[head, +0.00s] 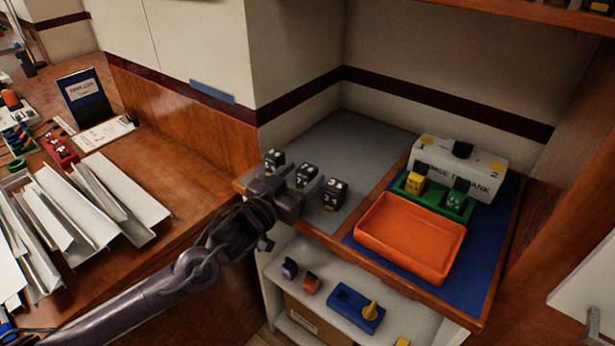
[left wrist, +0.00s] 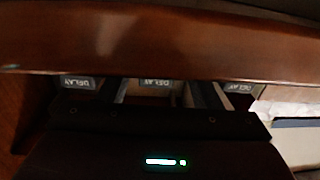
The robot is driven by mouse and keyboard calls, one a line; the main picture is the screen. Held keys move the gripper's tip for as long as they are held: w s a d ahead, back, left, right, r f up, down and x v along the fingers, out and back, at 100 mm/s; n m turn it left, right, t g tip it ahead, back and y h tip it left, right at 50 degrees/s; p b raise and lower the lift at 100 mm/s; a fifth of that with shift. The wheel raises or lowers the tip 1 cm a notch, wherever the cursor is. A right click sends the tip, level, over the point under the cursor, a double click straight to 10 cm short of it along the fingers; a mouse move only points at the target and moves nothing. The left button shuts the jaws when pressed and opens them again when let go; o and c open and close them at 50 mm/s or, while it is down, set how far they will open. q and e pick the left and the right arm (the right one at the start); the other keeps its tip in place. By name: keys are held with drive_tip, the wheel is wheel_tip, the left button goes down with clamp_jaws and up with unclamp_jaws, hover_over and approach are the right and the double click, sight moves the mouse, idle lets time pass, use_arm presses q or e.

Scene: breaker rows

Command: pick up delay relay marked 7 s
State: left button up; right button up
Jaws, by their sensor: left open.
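Three dark delay relays stand in a row on the grey mat (head: 345,140): a left one (head: 274,159), a middle one (head: 306,175) and a right one (head: 335,194). Their white marks are small; the middle one looks like a 7, but I cannot read it surely. My left gripper (head: 292,190) is open at the front of the row, close to the middle relay. My right gripper is out of view.
A wooden front edge (head: 395,282) runs below; a lower white shelf (head: 335,325) holds small parts.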

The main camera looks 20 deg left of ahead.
sight(311, 167)
use_arm(q)
drive_tip(key=x, duration=0.4)
drive_tip(key=shift+d+f, duration=0.15)
drive_tip(key=shift+d, duration=0.05)
drive_tip(key=c, duration=1)
drive_tip(key=shift+c, duration=0.4)
